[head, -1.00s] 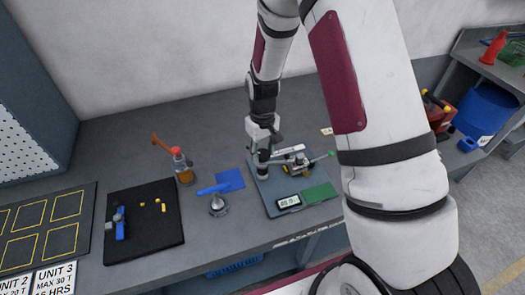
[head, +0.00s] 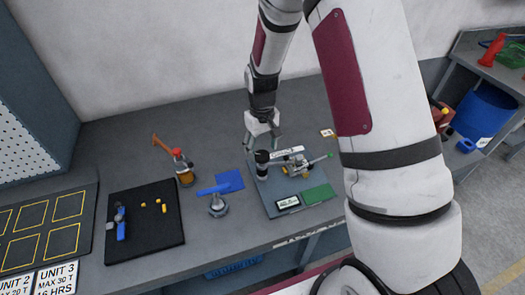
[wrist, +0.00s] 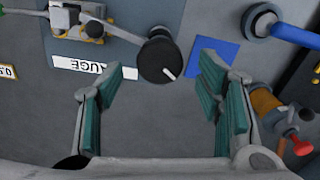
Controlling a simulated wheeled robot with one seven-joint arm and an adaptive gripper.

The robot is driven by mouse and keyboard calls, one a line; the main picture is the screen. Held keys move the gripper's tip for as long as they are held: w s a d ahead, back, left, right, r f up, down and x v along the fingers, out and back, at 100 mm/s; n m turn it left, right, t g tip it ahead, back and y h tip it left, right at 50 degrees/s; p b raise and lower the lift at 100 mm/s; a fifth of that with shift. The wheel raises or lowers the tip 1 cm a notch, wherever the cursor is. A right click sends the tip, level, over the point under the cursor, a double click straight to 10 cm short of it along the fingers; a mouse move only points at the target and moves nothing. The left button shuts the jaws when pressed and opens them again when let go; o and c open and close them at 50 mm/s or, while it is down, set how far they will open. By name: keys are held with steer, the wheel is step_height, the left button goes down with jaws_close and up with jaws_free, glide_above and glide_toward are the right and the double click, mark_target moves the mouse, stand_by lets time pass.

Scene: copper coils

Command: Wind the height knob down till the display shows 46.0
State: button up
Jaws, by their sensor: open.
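The height knob (wrist: 158,58) is a black round cap with a white pointer line. In the head view it is the dark top (head: 262,156) of a post on the gauge's blue-grey base plate (head: 272,208). The display (head: 288,202) is a small pale screen at the front of the plate; its digits are too small to read. My gripper (wrist: 160,82) is open and empty. Its green-padded fingers stand apart, with the knob beyond their tips and between them in the wrist view. In the head view my gripper (head: 262,143) is just above and behind the knob.
A green block (head: 318,195) and a green-tipped lever (head: 322,158) are on the gauge. A black mat (head: 145,225) lies farther left.

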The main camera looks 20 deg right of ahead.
steer(key=shift+r+p, duration=0.45)
steer(key=shift+r, duration=1.8)
steer(key=s+r+m+t+b, duration=0.1)
steer(key=s+r, duration=0.2)
steer(key=r, duration=0.6)
steer(key=s+r+t+b, duration=0.15)
steer(key=s+r, duration=0.25)
steer(key=r, duration=0.5)
steer(key=s+r+m+t+b, duration=0.1)
steer(key=s+r+t, duration=0.2)
steer(key=s, duration=1.1)
steer(key=shift+s+r+b, duration=0.3)
steer(key=shift+s+r, duration=0.05)
steer(key=shift+r, duration=1.3)
